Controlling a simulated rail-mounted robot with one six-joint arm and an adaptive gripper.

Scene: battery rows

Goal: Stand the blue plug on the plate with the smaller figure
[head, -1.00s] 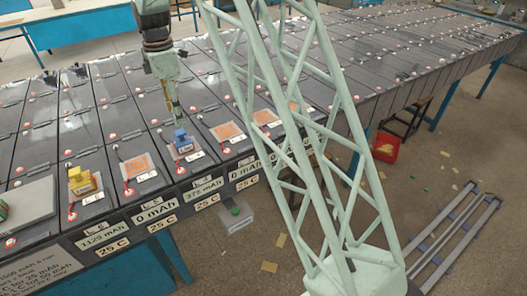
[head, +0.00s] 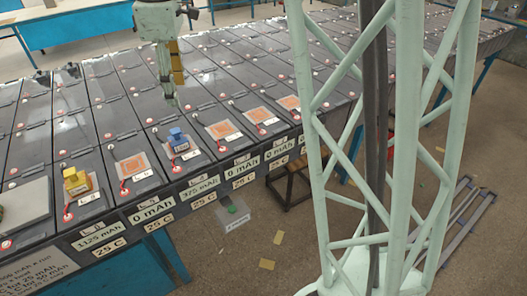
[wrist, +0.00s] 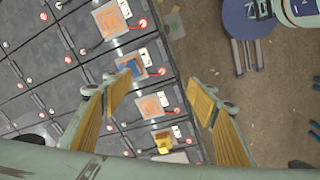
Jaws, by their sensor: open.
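The blue plug (head: 179,140) stands upright on a plate (head: 189,154) whose front label reads 375 mAh and 25 C. It also shows in the wrist view (wrist: 130,68), left of the space between the fingers. The yellow plug (head: 76,182) stands on a plate (head: 91,195) labelled 1125 mAh. A bare orange plate (head: 132,167) between them is labelled 0 mAh. My gripper (head: 170,99) is above the blue plug, apart from it and empty. In the wrist view its padded fingers (wrist: 160,90) are spread wide.
More bare orange plates (head: 222,130) lie to the right, with labels reading 0 mAh. A grey slab (head: 25,208) lies at the left end. Dark battery blocks fill the bench. A grey box with a green button (head: 232,212) stands below the front edge.

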